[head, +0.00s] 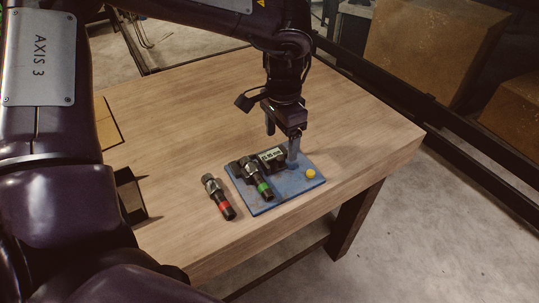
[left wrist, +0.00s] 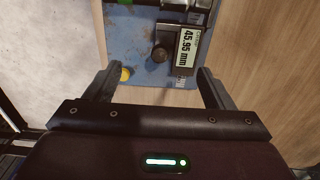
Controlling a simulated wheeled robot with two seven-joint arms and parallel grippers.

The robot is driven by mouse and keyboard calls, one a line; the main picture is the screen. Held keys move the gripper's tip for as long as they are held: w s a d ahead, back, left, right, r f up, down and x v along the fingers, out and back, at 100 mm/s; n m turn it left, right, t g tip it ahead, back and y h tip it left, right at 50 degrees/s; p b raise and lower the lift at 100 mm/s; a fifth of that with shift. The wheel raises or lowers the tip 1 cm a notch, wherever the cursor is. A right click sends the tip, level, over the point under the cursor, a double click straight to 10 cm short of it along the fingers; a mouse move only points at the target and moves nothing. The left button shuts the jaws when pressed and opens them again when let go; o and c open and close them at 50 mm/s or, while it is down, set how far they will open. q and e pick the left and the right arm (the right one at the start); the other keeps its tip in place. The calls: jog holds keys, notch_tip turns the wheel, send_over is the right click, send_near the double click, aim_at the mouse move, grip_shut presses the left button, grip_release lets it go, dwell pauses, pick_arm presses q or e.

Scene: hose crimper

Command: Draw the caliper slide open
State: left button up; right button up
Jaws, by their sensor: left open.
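The caliper (head: 271,155) lies on a blue board, its dark slide carrying a display. In the left wrist view the caliper display (left wrist: 188,47) reads 45.95 mm, beside a dark round knob (left wrist: 160,53). My left gripper (head: 283,138) points down over the board, close to the display end of the caliper. In the left wrist view its two fingers (left wrist: 157,72) are spread wide with nothing between the tips. The fingers partly cover the caliper in the head view, and I cannot tell whether they touch it. My right gripper is not in view.
The blue board (head: 287,190) lies near the table's front edge. A yellow knob (head: 310,174) sits at its right corner. A green-banded hose piece (head: 258,180) lies on the board, a red-banded one (head: 219,198) on the table (head: 190,100) to its left. The table behind is clear.

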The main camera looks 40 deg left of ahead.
pick_arm(q)
jog(key=shift+r+p, duration=0.6)
jog(key=shift+r, duration=1.1)
